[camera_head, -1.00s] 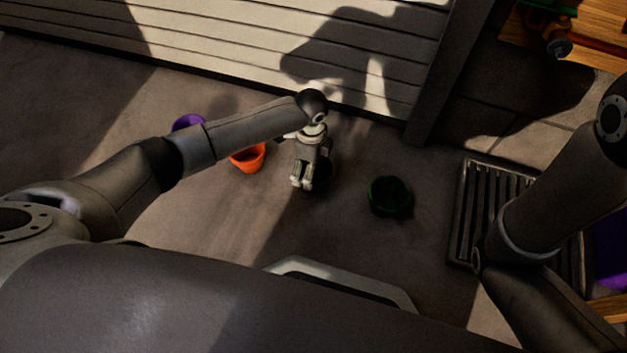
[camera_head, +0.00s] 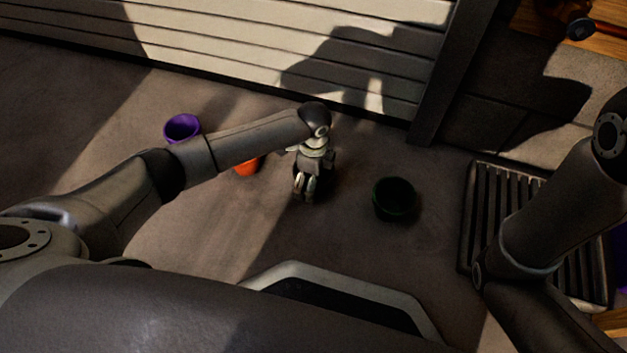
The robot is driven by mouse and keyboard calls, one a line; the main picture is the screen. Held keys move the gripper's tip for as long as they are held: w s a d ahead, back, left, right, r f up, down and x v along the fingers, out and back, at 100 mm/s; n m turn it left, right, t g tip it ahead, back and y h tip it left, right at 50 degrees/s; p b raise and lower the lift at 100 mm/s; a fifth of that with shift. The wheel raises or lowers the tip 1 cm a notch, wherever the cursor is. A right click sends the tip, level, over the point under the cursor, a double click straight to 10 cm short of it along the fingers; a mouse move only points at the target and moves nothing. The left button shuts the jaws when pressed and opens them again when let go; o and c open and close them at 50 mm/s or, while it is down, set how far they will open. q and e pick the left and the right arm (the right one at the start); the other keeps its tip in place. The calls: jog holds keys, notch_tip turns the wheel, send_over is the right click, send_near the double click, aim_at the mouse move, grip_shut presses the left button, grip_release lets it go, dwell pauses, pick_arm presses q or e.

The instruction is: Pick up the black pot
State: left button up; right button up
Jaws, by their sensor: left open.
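A black rounded shape, which looks like the black pot (camera_head: 323,187), shows on the floor behind and around my left gripper. The gripper hides most of it. My left gripper (camera_head: 305,195) is open and points down over it, fingers close to its near left side. I cannot tell whether they touch it. A very dark green pot (camera_head: 393,199) stands upright on the floor to the right of the gripper. My right gripper is out of view; only my right arm shows.
A purple pot (camera_head: 182,128) and an orange pot (camera_head: 246,168), partly hidden by my left arm, stand to the left. A slatted metal grate (camera_head: 483,215) lies at the right. A ribbed shutter door (camera_head: 220,35) closes off the back. The floor in front is clear.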

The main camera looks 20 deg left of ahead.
pick_arm(q)
jog(key=c, duration=0.9)
jog(key=shift+r, duration=0.15)
